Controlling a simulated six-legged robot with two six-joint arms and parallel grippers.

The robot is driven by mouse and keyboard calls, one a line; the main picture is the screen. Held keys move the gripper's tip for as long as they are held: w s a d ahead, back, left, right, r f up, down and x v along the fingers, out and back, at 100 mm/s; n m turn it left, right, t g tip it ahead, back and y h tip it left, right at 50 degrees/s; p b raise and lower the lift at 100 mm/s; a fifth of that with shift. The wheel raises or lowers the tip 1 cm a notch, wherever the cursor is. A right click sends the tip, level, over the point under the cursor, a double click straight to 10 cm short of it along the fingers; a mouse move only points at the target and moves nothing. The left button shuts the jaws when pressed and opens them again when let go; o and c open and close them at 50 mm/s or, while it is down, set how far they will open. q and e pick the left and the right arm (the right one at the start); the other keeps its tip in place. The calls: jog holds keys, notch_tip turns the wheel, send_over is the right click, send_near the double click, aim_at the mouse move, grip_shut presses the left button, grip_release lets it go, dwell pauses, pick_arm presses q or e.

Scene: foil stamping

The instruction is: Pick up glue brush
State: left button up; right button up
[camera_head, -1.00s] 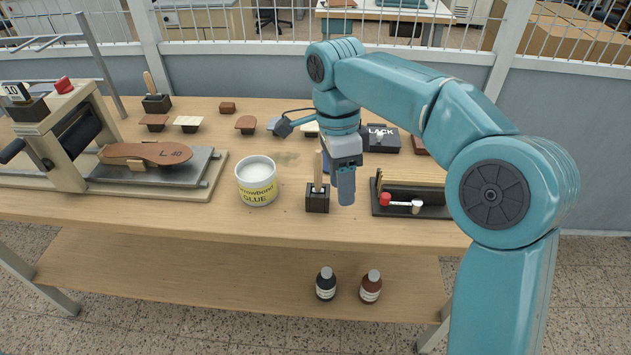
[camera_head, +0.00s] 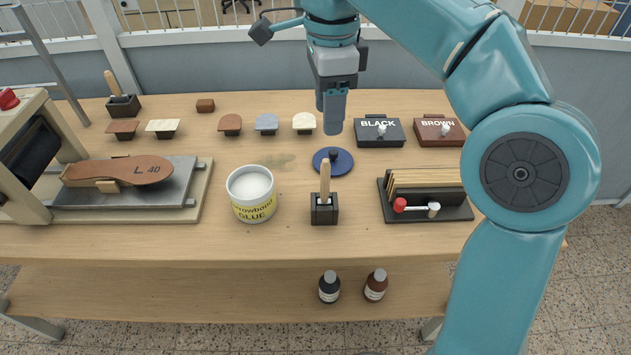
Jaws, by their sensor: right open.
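The glue brush (camera_head: 325,180) stands upright in a small black holder (camera_head: 324,210) near the front middle of the table. The white glue pot (camera_head: 251,195), with a yellow label, stands open to the left of the holder. My right gripper (camera_head: 333,112) points down above the table, behind and above the brush, apart from it. It is open and empty, though its fingers overlap in this view. My left gripper is not in view.
A blue round lid (camera_head: 333,160) lies behind the brush. Black (camera_head: 380,132) and brown (camera_head: 439,131) boxes stand at the back right. Two bottles (camera_head: 329,287) sit on the lower shelf.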

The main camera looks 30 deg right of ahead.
aim_at(329, 164)
notch_tip(329, 164, down, 10)
jog(key=b, duration=0.3)
jog(key=shift+f, duration=0.25)
jog(key=shift+s+d+f, duration=0.1)
jog(key=shift+s+f, duration=0.05)
jog(key=shift+f, duration=0.35)
jog(key=f, duration=0.4)
jog(key=shift+w+b, duration=0.3)
jog(key=shift+b, duration=0.05)
jog(key=shift+f, duration=0.45)
grip_shut()
